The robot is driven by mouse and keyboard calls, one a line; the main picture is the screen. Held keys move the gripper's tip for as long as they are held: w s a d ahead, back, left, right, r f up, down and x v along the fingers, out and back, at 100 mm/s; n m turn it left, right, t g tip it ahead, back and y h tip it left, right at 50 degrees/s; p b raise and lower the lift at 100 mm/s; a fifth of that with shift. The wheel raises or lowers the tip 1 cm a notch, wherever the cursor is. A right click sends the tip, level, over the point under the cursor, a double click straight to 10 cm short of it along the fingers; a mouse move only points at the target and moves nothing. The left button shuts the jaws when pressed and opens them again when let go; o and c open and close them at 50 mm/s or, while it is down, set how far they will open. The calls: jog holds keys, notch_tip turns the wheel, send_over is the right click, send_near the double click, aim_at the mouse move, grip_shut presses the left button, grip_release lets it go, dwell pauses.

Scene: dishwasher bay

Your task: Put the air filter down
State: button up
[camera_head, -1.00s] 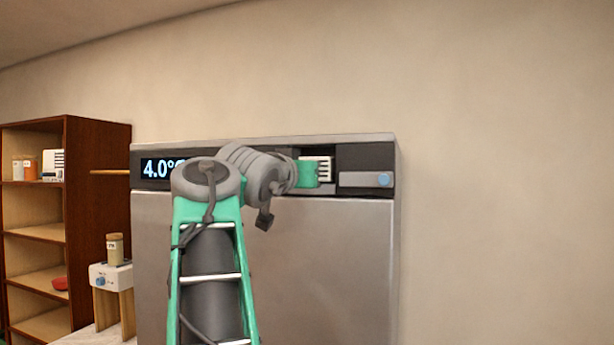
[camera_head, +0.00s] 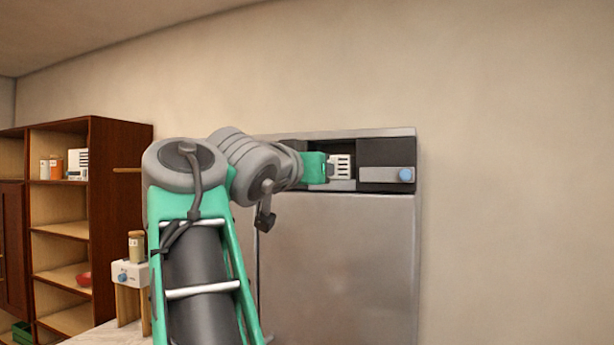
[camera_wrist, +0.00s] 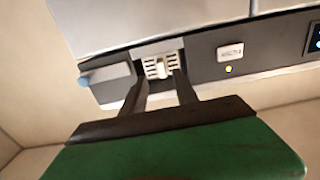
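The air filter (camera_head: 340,167) is a small white block with dark slats, at the open slot (camera_head: 350,148) in the top panel of the grey appliance. My gripper (camera_wrist: 160,84) has one dark finger on each side of the filter (camera_wrist: 160,66) and is shut on it. In the head view my green gripper body (camera_head: 314,166) is left of the filter and the fingers are hidden. I cannot tell whether the filter is inside the slot or just in front of it.
A grey block with a blue knob (camera_head: 406,175) sits right of the slot. A brown shelf (camera_head: 103,220) at left holds jars and a white slatted box (camera_head: 77,163). A small wooden stand (camera_head: 128,308) with a white top is at lower left. The wall at right is bare.

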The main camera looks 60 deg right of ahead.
jog(key=a, duration=0.5)
jog(key=w+a+f+n+t+y, duration=0.45)
jog(key=w+a+f, duration=0.25)
jog(key=w+f, duration=0.3)
jog(key=w+a+f+n+t+y, duration=0.3)
jog(key=w+a+f+n+y, duration=0.35)
jog(key=f, duration=0.55)
jog(key=w+a+f+n+g+y, duration=0.1)
jog(key=a+f+y, duration=0.1)
jog(key=a+f, duration=0.5)
jog(key=a+f+n+g+y, duration=0.1)
jog(key=a+f, duration=0.4)
jog(key=f, duration=0.5)
jog(key=s+a+f+n+g+y, duration=0.1)
jog(key=s+a+f, duration=0.3)
jog(key=f, duration=0.4)
jog(key=s+a+f+n+g+y, duration=0.2)
jog(key=s+a+f, duration=0.3)
jog(key=f, duration=0.4)
jog(key=shift+s+a+f+g+y, duration=0.25)
jog(key=shift+a+g+y, duration=0.2)
jog(key=shift+a, duration=0.35)
